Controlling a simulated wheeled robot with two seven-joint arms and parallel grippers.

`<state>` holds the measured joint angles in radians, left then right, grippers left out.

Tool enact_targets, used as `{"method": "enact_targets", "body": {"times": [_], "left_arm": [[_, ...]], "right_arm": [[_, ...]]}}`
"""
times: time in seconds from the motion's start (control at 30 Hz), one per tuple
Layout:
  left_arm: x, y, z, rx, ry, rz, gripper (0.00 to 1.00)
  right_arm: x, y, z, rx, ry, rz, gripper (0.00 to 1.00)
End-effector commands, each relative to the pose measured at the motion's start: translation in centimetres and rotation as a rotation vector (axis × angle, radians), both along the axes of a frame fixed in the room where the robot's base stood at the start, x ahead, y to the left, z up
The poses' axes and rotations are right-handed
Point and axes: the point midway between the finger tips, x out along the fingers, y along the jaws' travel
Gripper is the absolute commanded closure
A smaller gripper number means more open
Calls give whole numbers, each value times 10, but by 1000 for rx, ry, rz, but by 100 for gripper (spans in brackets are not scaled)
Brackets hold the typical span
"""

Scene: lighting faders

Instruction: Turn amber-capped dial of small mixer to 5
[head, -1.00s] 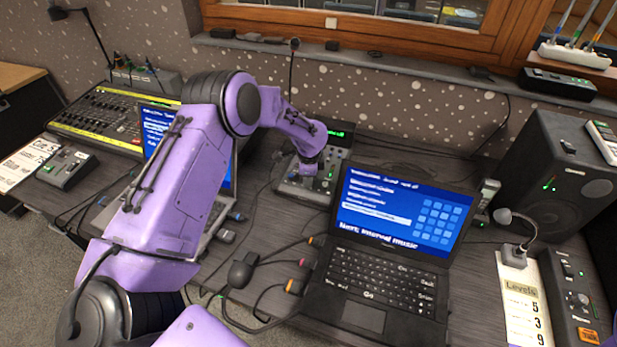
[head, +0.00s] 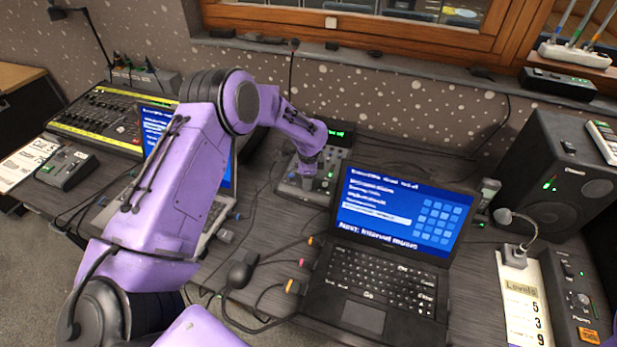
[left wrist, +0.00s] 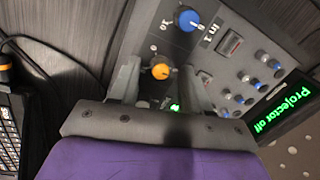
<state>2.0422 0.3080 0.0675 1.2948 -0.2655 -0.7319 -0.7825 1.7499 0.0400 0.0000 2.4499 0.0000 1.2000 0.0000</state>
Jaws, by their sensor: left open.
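The small mixer (head: 325,184) stands at the back of the desk, behind the black laptop. In the left wrist view its amber-capped dial (left wrist: 160,71) has a dark body below the cap; its pointer is too small to read. A blue-capped dial (left wrist: 187,18) sits above it, with the printed marks "10" and "In 1" nearby. My left gripper (head: 309,178) is over the mixer. In the left wrist view its two fingers are apart, one on each side of the amber dial; I cannot tell whether they touch it. My right gripper is not in view.
A green display (left wrist: 279,113) on the mixer reads "Projector off". More small knobs (left wrist: 249,84) lie to the right of the fingers. The black laptop (head: 390,250) is close in front, and a speaker (head: 560,170) stands at right. A card (head: 524,300) reads "Levels 5 3 9". Cables cross the desk.

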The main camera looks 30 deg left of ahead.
Motion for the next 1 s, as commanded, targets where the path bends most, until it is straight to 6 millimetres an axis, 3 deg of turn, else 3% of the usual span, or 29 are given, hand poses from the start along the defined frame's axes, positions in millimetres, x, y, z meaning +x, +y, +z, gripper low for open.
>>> {"method": "enact_targets", "body": {"times": [0.3,0.47,1.0], "left_arm": [[-7,-7,67,1,-5,0,52],[-11,-10,93,-1,-3,0,52],[-13,-10,101,0,0,-1,52]], "right_arm": [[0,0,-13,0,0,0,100],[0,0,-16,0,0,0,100],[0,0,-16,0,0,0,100]]}}
